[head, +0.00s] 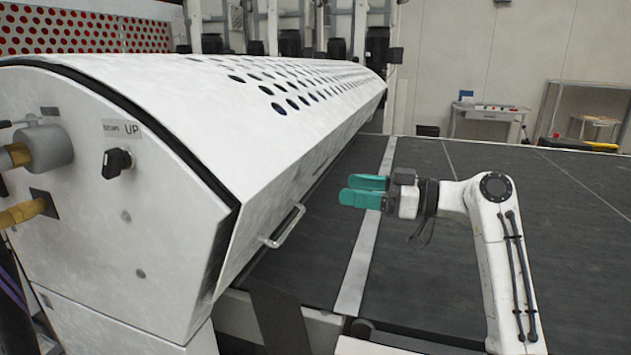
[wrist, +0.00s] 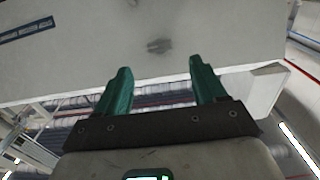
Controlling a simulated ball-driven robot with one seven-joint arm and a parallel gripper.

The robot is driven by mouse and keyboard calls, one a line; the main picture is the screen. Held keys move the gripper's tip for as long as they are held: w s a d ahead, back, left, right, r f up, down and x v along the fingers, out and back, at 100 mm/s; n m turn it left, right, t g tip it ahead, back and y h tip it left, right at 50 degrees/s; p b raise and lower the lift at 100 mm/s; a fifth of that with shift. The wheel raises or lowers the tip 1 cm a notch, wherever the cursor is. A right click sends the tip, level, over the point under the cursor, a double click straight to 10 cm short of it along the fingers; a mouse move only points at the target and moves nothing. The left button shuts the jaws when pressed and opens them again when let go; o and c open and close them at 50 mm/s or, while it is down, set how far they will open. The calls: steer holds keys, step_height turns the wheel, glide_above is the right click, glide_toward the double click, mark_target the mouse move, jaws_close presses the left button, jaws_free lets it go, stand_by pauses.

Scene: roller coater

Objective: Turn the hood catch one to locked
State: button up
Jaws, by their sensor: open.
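The white hood (head: 215,110) with rows of dark holes spans the left and middle of the head view. A metal bar handle (head: 285,228) sits on its lower front edge. A black knob (head: 117,162) is on the white end panel, beside a label reading "UP". I cannot identify a hood catch, or its position, for sure in either view. My gripper (head: 350,190), with teal fingers, is open and empty to the right of the hood, above the dark bed. In the wrist view the open fingers (wrist: 160,66) point toward a pale surface (wrist: 110,60) with a dark smudge.
The dark flat bed (head: 450,190) with a light strip (head: 368,240) extends right of the hood. Brass fittings (head: 18,157) project from the end panel at far left. A bench (head: 487,115) and a yellow-topped item (head: 598,146) stand at the back right.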

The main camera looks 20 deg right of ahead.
mark_target(312, 184)
steer(key=p+x, duration=0.1)
steer(key=x, duration=0.7)
steer(key=shift+w+a, duration=0.1)
steer(key=shift+c, duration=0.3)
steer(key=c, duration=1)
steer(key=shift+f, duration=0.15)
